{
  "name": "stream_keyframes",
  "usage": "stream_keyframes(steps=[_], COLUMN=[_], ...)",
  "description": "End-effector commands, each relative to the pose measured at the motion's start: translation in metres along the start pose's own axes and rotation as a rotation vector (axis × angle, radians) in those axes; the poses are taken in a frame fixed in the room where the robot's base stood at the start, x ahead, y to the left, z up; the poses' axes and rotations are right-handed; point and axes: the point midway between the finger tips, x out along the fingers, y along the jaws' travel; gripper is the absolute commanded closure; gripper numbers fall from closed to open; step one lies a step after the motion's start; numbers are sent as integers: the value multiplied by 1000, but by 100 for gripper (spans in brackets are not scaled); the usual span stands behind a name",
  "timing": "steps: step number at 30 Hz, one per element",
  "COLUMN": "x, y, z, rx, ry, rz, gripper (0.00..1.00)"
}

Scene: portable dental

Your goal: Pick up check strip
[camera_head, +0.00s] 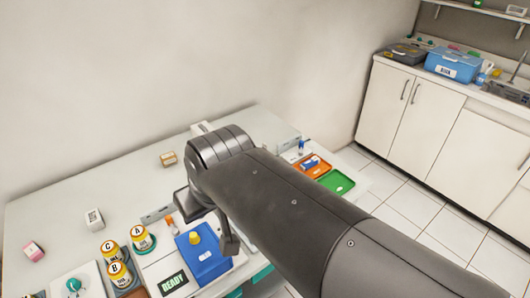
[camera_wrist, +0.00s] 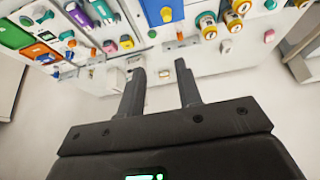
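I cannot tell for certain which item is the check strip; no readable label marks it. My gripper shows in the wrist view (camera_wrist: 160,82) with its two dark fingers apart and nothing between them. In the head view my gripper (camera_head: 207,222) is over the worktop, near a blue tray (camera_head: 212,268) that bears a yellow piece (camera_head: 195,238). My arm hides part of the worktop's middle.
Yellow-capped jars A (camera_head: 141,237), B (camera_head: 117,274) and C (camera_head: 109,251) stand at the front left. A READY display (camera_head: 173,284) is beside the blue tray. Orange (camera_head: 299,156) and green (camera_head: 335,182) trays lie right. The worktop's back left is mostly clear.

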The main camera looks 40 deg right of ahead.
Motion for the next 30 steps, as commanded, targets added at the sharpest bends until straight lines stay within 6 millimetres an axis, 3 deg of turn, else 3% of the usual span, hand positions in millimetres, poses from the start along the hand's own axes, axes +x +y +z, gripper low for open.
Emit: stream_keyframes(steps=[8, 14, 21, 30], x=[23, 54, 105, 184], y=[32, 69, 130, 227], z=[-76, -129, -181, -216], rx=[-26, -46, -62, -68], ry=[-44, -71, -98, -114], rz=[27, 33, 28, 5], gripper=[68, 68, 68, 68])
